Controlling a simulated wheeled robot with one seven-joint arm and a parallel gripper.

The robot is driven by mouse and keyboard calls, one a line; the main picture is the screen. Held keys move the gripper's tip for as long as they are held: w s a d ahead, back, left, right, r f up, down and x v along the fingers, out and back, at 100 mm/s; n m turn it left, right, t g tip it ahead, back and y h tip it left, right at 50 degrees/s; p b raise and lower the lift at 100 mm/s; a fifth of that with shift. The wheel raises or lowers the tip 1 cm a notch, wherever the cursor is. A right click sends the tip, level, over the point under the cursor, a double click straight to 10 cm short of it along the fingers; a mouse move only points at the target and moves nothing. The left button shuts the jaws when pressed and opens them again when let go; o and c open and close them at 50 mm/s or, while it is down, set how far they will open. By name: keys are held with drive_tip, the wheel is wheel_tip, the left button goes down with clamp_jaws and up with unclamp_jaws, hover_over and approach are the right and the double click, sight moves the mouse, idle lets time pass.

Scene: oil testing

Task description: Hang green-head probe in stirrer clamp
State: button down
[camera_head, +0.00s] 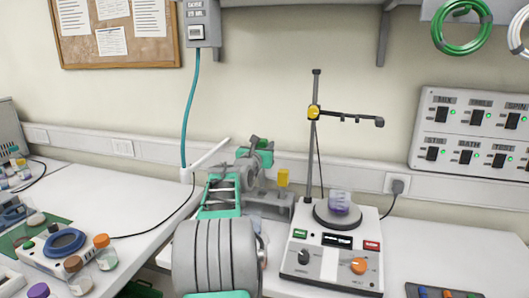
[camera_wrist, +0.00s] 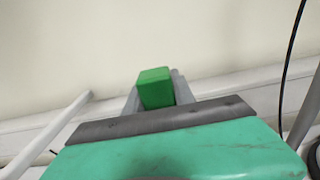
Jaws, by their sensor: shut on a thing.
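My gripper (camera_wrist: 155,92) is shut on the green head (camera_wrist: 155,88) of the probe in the wrist view. In the head view, the green head (camera_head: 257,142) is small and partly hidden by my gripper, left of the stirrer stand. The probe's lower part is not clear in either view. The stirrer clamp (camera_head: 347,118) is a dark horizontal arm with a yellow knob on the upright rod, to the right of my gripper and a little higher in the picture.
A thin black cable (camera_head: 320,165) hangs beside the rod. A switch panel (camera_head: 472,128) is on the right wall. A white tube (camera_head: 206,158) with a teal hose is left of my gripper.

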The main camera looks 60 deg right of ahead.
wheel_tip(320, 180, up, 2)
drive_tip(key=shift+r+p, duration=0.1)
drive_tip(key=shift+p, duration=1)
drive_tip(key=shift+f, duration=0.2)
